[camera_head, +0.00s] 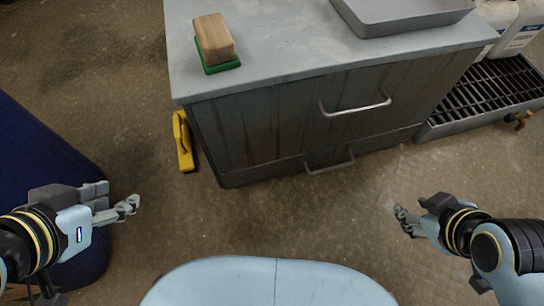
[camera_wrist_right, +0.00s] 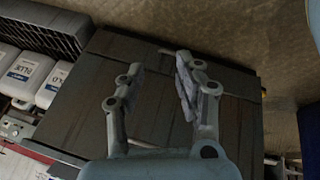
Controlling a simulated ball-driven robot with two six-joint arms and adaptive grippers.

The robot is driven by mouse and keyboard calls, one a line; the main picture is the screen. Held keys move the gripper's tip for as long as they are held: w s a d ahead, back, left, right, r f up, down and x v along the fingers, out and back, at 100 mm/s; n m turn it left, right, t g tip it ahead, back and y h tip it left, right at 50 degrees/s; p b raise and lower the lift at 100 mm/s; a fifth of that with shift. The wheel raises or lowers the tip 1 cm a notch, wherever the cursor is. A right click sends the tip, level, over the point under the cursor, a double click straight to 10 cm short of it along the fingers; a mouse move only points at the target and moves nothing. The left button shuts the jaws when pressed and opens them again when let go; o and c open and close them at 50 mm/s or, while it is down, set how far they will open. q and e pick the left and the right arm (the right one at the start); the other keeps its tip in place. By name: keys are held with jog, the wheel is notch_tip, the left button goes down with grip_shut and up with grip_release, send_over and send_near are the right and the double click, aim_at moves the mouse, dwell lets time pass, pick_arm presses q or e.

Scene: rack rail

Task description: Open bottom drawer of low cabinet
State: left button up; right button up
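The low cabinet (camera_head: 250,130) stands ahead of me with a grey top and dark grey front. Its upper drawer has a bar handle (camera_head: 354,108). The bottom drawer has a lower bar handle (camera_head: 330,165) near the floor, and the drawer looks shut. My left gripper (camera_head: 128,206) is at the left, well apart from the cabinet; its finger gap is hard to see. My right gripper (camera_head: 404,222) is in front and to the right of the bottom handle, touching nothing. In the right wrist view, its fingers (camera_wrist_right: 158,82) are spread and empty, with the cabinet front beyond.
A wooden block with a green base (camera_head: 214,40) and a grey tray (camera_head: 400,12) sit on the cabinet top. A yellow object (camera_head: 183,142) is at its left side. A dark grate (camera_head: 490,98) with white containers (camera_head: 520,32) is at right. A blue barrel (camera_head: 40,150) stands left.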

jog(key=w+a+f+n+g, duration=0.1)
jog(key=w+a+f+n, duration=0.2)
jog(key=w+f+n, duration=0.35)
jog(key=n+g+y, duration=0.1)
jog(key=n+g, duration=0.2)
jog(key=n, duration=0.6)
send_near(334, 167)
jog(key=f+b, duration=0.2)
jog(key=b, duration=0.1)
jog(key=f+b, duration=0.3)
jog(key=shift+w+a+f, duration=0.2)
jog(key=shift+w+f, duration=0.05)
jog(key=shift+f, duration=0.1)
notch_tip(334, 167, down, 2)
jog(key=shift+w+f+b, duration=0.15)
jog(key=shift+w+b, duration=0.05)
jog(key=shift+b, duration=0.9)
pick_arm(q)
jog(key=w+d+r+m+t+h, duration=0.1)
jog(key=w+r+t, duration=0.3)
jog(key=r+t, duration=0.4)
jog(key=w+d+r+m+t+h, duration=0.2)
jog(key=w+r+t+h, duration=0.2)
jog(key=r+t, duration=0.5)
jog(key=shift+w+d+r+m+t, duration=0.35)
jog(key=shift+w+r, duration=0.35)
jog(key=shift+r, duration=2.6)
pick_arm(e)
jog(key=shift+a, duration=0.1)
grip_shut()
